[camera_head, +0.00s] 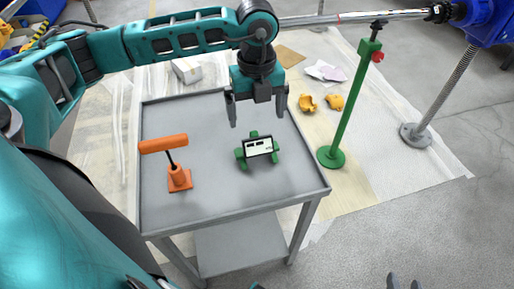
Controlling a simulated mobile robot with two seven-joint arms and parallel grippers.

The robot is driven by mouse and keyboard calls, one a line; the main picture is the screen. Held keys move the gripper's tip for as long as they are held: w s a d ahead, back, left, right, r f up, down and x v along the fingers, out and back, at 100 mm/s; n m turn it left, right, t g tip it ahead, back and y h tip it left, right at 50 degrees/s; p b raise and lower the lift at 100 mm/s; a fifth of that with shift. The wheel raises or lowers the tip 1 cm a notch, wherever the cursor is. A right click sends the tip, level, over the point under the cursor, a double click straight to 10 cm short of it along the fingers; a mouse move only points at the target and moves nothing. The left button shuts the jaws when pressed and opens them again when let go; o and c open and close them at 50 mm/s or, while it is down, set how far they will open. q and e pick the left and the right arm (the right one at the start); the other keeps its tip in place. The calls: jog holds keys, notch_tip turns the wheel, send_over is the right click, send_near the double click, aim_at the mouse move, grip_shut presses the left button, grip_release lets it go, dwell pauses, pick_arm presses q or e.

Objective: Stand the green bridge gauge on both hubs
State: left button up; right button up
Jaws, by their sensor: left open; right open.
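The green bridge gauge (243,153) lies on the grey cart top, right of its middle, with a white, dark-edged face on it. My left gripper (258,121) is open and empty, pointing down above and just behind the gauge, apart from it. Only the fingertips of my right gripper (403,283) show at the bottom edge, apart and empty, well away from the cart. A shaft (375,16) runs across the top to a dark collar (438,13) beside a blue jack head (487,18). I cannot tell for certain which parts are the hubs.
An orange T-shaped tool (178,176) stands on the cart (215,205) at left. A green stand (344,110) rises right of the cart, near the jack's screw (448,85). Yellow pieces (308,103) lie on the floor sheeting. The cart's front is clear.

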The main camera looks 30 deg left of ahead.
aim_at(257, 138)
pick_arm(q)
notch_tip(257, 138, down, 9)
jog(key=shift+d+f+b, duration=0.1)
jog(key=shift+b, duration=0.4)
jog(key=shift+c, duration=0.3)
jog(key=c, duration=1.1)
